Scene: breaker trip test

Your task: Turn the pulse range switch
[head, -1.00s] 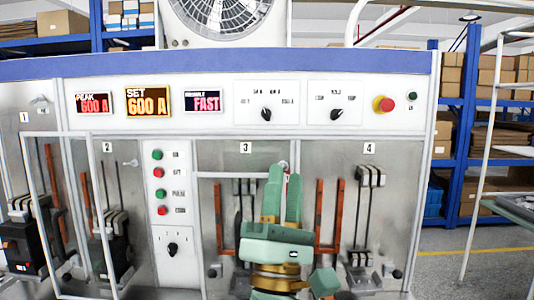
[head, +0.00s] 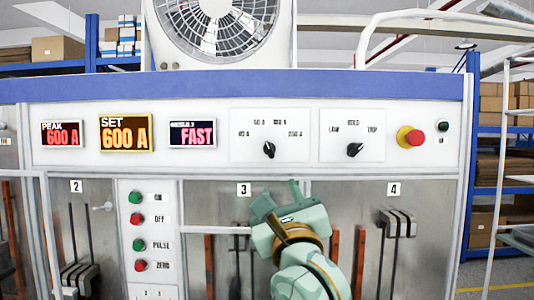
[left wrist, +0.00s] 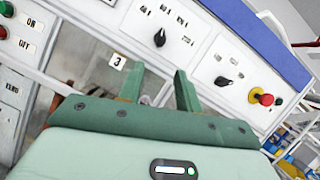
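Two black rotary switches sit on the white upper panel. The left one (head: 269,150) has amp labels around it, and its pointer tilts slightly left of upright. It also shows in the left wrist view (left wrist: 159,38). The right one (head: 355,150) carries low, hold and trip labels and also shows in the left wrist view (left wrist: 223,81). My left gripper (head: 281,190) is below the amp switch, in front of bay 3, apart from it. In the left wrist view its fingers (left wrist: 158,82) are spread with nothing between them. My right gripper is not in view.
Red displays (head: 126,133) read 600 A and FAST. A red emergency knob (head: 417,138) projects at the panel's right. Green and red buttons (head: 136,219) stand in a column at lower left. A thin frame bar (head: 215,178) runs below the panel.

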